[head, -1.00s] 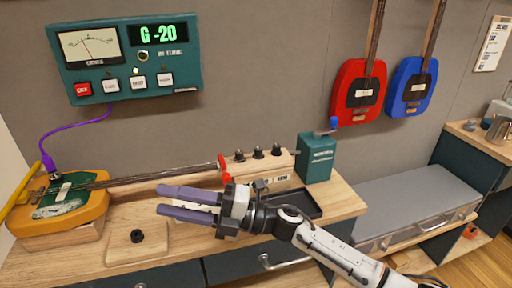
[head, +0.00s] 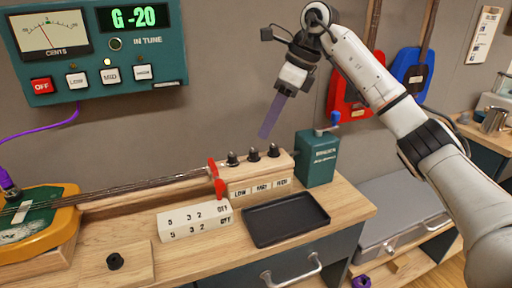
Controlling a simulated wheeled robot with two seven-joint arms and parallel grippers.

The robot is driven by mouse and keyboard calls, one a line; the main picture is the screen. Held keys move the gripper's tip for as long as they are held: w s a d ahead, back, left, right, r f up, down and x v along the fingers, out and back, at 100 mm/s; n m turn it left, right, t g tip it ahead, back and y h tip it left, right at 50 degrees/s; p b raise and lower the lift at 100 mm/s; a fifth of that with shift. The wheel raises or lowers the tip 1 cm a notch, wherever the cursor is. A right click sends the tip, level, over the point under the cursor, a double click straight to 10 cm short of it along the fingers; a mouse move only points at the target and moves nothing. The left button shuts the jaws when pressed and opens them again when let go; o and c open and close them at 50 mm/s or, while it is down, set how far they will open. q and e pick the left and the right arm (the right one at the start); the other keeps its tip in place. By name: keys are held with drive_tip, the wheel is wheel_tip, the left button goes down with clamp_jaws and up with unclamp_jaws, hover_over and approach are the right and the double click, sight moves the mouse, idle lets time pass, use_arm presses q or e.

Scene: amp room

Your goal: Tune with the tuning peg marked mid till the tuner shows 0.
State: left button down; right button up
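The mid tuning peg (head: 253,155) is the middle of three black knobs on the wooden peg head, above the MID label (head: 262,187). The low peg (head: 232,159) is to its left and the high peg (head: 273,151) to its right. The teal tuner (head: 95,55) on the wall reads G -20, its needle left of centre. My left gripper is out of view.
A black tray (head: 286,219) and a white block marked 5 3 2 OFF (head: 194,220) lie in front of the pegs. A red piece (head: 216,179) stands at the string's end. A teal crank box (head: 317,158) stands right of the pegs.

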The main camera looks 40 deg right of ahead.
sight(254, 151)
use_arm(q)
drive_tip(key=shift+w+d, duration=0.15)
use_arm(e)
drive_tip(key=x, duration=0.7)
drive_tip(key=shift+w+a+f, duration=0.15)
drive_tip(key=shift+f, duration=0.15)
clamp_jaws()
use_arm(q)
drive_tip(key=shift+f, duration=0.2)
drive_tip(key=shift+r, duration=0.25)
use_arm(e)
drive_tip(key=shift+m, duration=0.3)
drive_tip(key=shift+r+m, duration=0.1)
drive_tip(key=shift+m, duration=0.2)
drive_tip(key=m+p, duration=0.1)
drive_tip(key=m, duration=0.1)
drive_tip(key=m+t+h, duration=0.1)
drive_tip(key=shift+a+m+h+p, duration=0.2)
drive_tip(key=shift+m+h+p, duration=0.1)
drive_tip(key=shift+m+p, duration=0.1)
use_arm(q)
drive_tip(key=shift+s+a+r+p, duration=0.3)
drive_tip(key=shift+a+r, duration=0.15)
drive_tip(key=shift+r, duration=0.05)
use_arm(e)
drive_tip(key=shift+a+m+h, duration=0.1)
drive_tip(key=shift+m+h, duration=0.4)
drive_tip(key=shift+m, duration=0.9)
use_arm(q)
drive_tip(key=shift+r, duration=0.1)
